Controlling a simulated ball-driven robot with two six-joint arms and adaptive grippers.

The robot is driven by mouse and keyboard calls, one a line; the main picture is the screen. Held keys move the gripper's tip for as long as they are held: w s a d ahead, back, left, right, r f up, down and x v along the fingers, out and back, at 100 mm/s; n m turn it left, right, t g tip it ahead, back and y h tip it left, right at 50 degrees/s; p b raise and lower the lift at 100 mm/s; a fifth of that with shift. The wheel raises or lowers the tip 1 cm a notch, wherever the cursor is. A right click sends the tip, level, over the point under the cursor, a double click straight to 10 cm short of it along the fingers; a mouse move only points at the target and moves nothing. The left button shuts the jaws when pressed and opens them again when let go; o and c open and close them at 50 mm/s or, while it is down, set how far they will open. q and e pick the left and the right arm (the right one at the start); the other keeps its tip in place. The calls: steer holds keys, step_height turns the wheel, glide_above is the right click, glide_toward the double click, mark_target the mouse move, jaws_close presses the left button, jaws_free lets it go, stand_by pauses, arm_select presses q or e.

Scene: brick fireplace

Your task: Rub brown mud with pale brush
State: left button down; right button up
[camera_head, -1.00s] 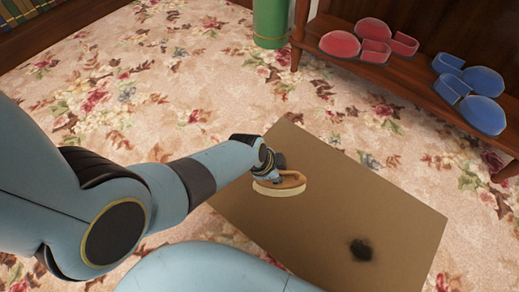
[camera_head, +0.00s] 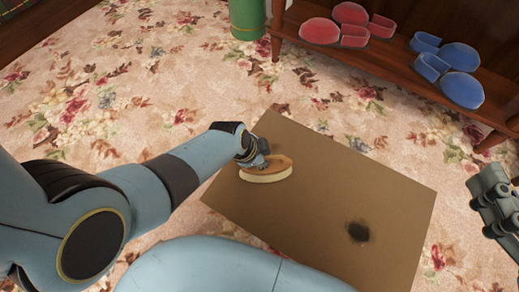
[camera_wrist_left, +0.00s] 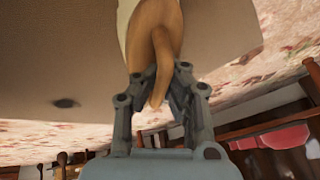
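The brush (camera_head: 267,172) has a brown wooden back and pale bristles. It is at the upper left part of a flat brown board (camera_head: 310,165), bristles facing down; I cannot tell if they touch the board. My left gripper (camera_head: 258,160) is shut on its handle, and the wrist view shows the fingers (camera_wrist_left: 158,90) on either side of the handle (camera_wrist_left: 160,65). A dark mud spot (camera_head: 357,231) lies on the board, right of and nearer than the brush, apart from it. It also shows in the wrist view (camera_wrist_left: 66,103). My right gripper (camera_head: 497,205) is partly in view at the right edge, empty-looking and off the board.
The board lies on a flowered carpet (camera_head: 110,110). A wooden shelf (camera_head: 395,55) at the upper right bears red slippers (camera_head: 322,31) and blue slippers (camera_head: 461,90). A green cylinder (camera_head: 247,18) stands at the back. The board between brush and spot is clear.

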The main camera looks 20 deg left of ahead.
arm_select(q)
steer(key=shift+r, duration=0.35)
steer(key=shift+r+p, duration=0.3)
steer(key=shift+p, duration=0.2)
steer(key=shift+r, duration=0.1)
steer(key=shift+w+r+p, duration=0.1)
steer(key=shift+r+p, duration=0.8)
steer(key=shift+r, duration=0.1)
steer(key=shift+r+p, duration=1.15)
steer(key=shift+r, duration=0.45)
steer(key=shift+f, duration=0.1)
arm_select(e)
steer(key=s+d+f+m+g+h, duration=0.1)
steer(key=s+f+g, duration=0.7)
steer(key=g, duration=0.2)
steer(key=shift+s+m+h, duration=0.3)
steer(key=shift+h, duration=0.1)
